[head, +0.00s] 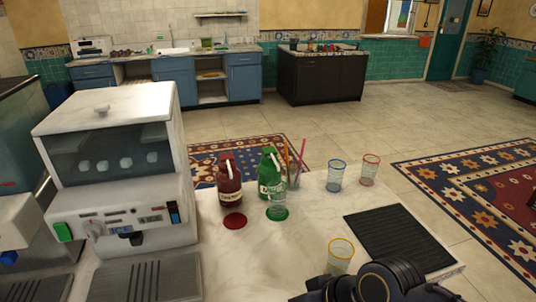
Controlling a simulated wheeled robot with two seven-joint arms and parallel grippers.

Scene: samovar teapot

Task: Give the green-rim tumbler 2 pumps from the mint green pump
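The mint green pump (269,172) is a green bottle with a pale spout, standing on the marble counter beside a red pump bottle. A clear tumbler (277,204) stands in front of it, on a green disc (283,214), below the spout. Its rim looks greenish, but against the green bottle I cannot be sure of its colour. Whether it holds any liquid is too small to tell. A dark, jointed part of my arm shows at the bottom right, apart from both; it seems to be my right arm, and its fingertips cannot be made out. My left gripper is out of view.
The red bottle (229,181) has a red disc (235,221) before it. Blue-rim (336,177), red-rim (369,171) and yellow-rim (340,257) tumblers stand to the right, near a black ribbed mat (398,239). Coloured sticks (301,155) stand behind.

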